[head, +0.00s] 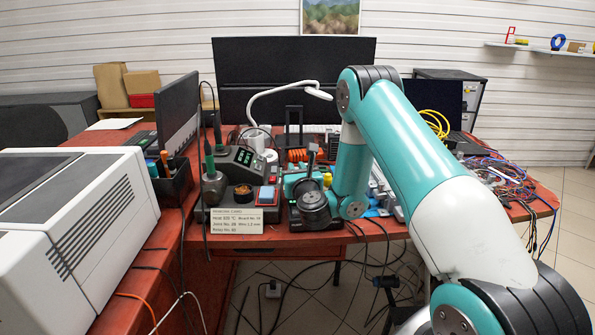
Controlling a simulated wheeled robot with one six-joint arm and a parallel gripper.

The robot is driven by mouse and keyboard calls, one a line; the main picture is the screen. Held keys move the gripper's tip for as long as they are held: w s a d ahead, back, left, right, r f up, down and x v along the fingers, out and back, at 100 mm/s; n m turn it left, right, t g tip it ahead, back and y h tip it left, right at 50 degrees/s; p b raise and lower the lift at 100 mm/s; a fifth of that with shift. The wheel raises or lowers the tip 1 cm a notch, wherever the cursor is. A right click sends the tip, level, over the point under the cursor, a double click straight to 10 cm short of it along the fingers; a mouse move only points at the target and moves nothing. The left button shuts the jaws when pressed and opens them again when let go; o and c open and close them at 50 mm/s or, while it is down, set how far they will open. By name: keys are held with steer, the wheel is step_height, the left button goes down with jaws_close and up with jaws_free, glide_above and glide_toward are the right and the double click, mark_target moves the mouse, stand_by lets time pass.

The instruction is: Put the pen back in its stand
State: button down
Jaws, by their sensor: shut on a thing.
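My gripper (311,165) is at the end of my teal arm, over the front of the desk, right of the soldering station (241,158). It is mostly hidden behind my dark round wrist. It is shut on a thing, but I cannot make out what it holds. A green and black pen-like handle (209,160) stands upright at the station's left, over a dark rounded holder (215,188). Another dark handle (217,130) stands just behind it. I cannot tell which of these, if either, is the task's pen, or which part is its stand.
A printed card (237,221) leans at the desk's front edge. A large white machine (75,235) fills the left. Tangled wires (500,180) cover the right side. Cables hang below the desk. The space around my gripper is crowded.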

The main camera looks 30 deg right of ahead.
stand_by(0.4)
steer(key=shift+c, duration=2.2)
jaws_free()
steer(key=shift+s+a+f+b, duration=0.1)
steer(key=shift+s+f+b, duration=0.1)
steer(key=shift+b, duration=0.6)
steer(key=shift+r+b+v, duration=0.15)
steer(key=shift+b+v, duration=0.95)
steer(key=shift+b, duration=0.5)
steer(key=shift+r+b+v, duration=0.2)
steer(key=shift+b+v, duration=0.9)
steer(key=shift+b, duration=0.45)
